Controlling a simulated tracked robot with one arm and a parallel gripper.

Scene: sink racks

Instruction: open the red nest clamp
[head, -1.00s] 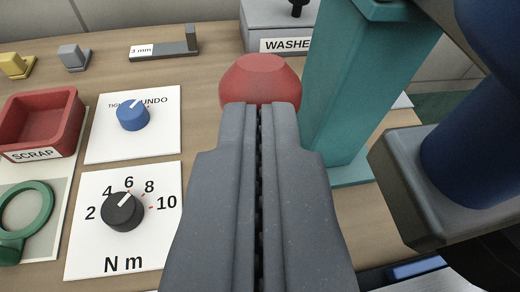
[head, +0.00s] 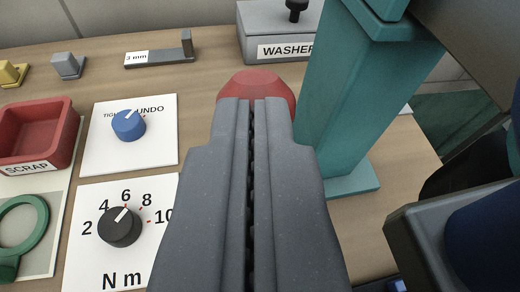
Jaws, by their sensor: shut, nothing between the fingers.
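A red rounded object (head: 258,84), which may be the red nest clamp's knob or handle, shows just beyond the tips of my gripper (head: 252,103). My gripper is shut with its fingers together and nothing between them. The fingers cover the lower part of the red object, so I cannot tell whether they touch it. What the red object is fixed to is hidden.
A teal column (head: 357,95) stands close on the right. A grey WASHERS box (head: 255,32) is behind. On the left are a blue knob (head: 128,125), a black Nm dial (head: 120,227), a red SCRAP tray (head: 68,128) and a green ring (head: 43,222).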

